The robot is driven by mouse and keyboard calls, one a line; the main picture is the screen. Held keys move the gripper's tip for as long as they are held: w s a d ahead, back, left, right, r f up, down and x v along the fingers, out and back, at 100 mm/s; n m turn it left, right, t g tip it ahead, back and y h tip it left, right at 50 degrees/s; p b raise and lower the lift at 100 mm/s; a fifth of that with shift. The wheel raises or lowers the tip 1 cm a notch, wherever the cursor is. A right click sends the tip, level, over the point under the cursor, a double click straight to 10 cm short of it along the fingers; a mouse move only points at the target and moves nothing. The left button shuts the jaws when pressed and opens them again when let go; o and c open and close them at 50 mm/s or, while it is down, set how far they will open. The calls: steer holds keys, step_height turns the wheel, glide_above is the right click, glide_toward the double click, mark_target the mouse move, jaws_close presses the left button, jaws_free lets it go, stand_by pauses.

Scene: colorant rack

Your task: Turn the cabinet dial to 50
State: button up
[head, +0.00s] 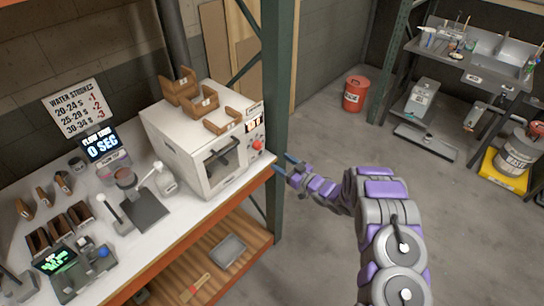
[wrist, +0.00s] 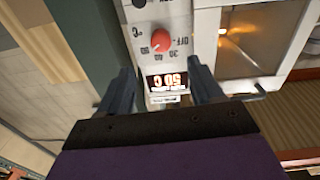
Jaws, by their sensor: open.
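The white cabinet (head: 200,140) stands on the bench at the left in the head view. Its red dial (head: 257,145) is on the right part of its front. The dial also shows in the wrist view (wrist: 161,40), beside printed marks including OFF, 30 and 40. My gripper (head: 286,165) is just right of the cabinet front. In the wrist view its fingers are open and empty, and the dial lies beyond the fingertips (wrist: 160,80), apart from them.
A green post (head: 274,100) rises close to the cabinet's right side. Wooden holders (head: 203,103) sit on the cabinet.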

steer(key=v, duration=0.6)
stand_by(0.4)
steer(key=w+d+r+m+h+b, duration=0.1)
steer(key=w+d+r+h, duration=0.15)
steer(key=d+h, duration=0.25)
steer(key=w+d+r+m+h, duration=0.1)
steer(key=w+d+r+h, duration=0.15)
steer(key=d+h, duration=0.2)
steer(key=s+d+r+m+g+h+b, duration=0.1)
steer(key=s+d+r+m+g+h, duration=0.1)
steer(key=s+d+r+m+h, duration=0.55)
steer(key=s+d+r+g+b, duration=0.1)
steer(key=s+r+g, duration=0.15)
steer(key=s, duration=0.75)
steer(key=s+d+r+g, duration=0.2)
steer(key=s+r, duration=0.2)
steer(key=s, duration=0.5)
steer(key=s+a+g+y, duration=0.1)
steer(key=s+a+g, duration=0.2)
steer(key=s, duration=1.2)
steer(key=s+a+r+m+g+y+b, duration=0.1)
steer(key=s+a+g, duration=0.2)
steer(key=s+a, duration=0.4)
steer(key=s, duration=0.8)
steer(key=shift+s+a+g+y, duration=0.15)
steer(key=shift+a+g+y, duration=0.1)
steer(key=shift+g+y, duration=0.15)
